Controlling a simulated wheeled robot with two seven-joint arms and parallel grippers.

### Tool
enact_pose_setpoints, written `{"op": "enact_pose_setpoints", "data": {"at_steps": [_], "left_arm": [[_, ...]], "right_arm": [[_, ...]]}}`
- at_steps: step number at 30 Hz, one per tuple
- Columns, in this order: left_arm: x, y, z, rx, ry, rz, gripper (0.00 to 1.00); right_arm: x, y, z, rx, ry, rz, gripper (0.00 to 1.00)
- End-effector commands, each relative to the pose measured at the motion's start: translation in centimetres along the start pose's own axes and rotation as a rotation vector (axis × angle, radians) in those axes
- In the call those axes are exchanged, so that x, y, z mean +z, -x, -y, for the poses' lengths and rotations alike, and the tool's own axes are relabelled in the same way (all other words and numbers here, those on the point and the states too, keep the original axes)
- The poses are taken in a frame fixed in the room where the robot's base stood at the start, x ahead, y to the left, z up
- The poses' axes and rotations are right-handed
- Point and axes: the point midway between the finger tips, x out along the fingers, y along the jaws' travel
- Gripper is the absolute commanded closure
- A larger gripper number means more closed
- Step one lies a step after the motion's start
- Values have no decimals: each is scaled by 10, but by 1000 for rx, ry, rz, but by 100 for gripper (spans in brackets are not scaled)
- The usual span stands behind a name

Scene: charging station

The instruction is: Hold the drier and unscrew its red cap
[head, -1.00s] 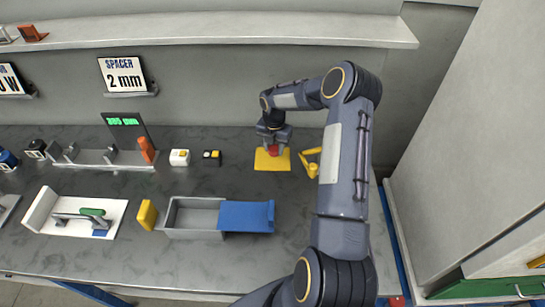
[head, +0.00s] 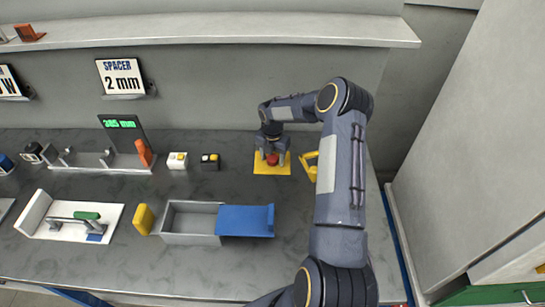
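The red cap (head: 272,159) shows on the yellow pad (head: 271,169) at the back of the bench, right of centre. The drier's body under the cap cannot be made out. My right gripper (head: 272,155) points down over the pad, with one finger on each side of the red cap. The fingers look spread a little wider than the cap, so it appears open; contact with the cap is not clear. My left gripper is not in view.
A yellow bracket (head: 311,166) stands just right of the pad. Two small button boxes, white (head: 177,161) and black (head: 210,162), stand to its left. A grey tray (head: 190,240) with a blue cover (head: 246,220) lies in front. My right arm spans the right side.

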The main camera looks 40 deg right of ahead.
Motion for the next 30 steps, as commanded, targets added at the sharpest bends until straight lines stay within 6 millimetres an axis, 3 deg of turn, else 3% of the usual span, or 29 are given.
{"op": "enact_pose_setpoints", "data": {"at_steps": [13, 24, 30], "left_arm": [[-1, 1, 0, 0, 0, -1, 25], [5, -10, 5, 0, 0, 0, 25], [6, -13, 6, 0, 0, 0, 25]], "right_arm": [[0, 10, 0, 1, 0, 1, 42], [1, 86, 0, 2, 0, 3, 42], [0, 115, 0, 1, 0, 2, 42]]}}
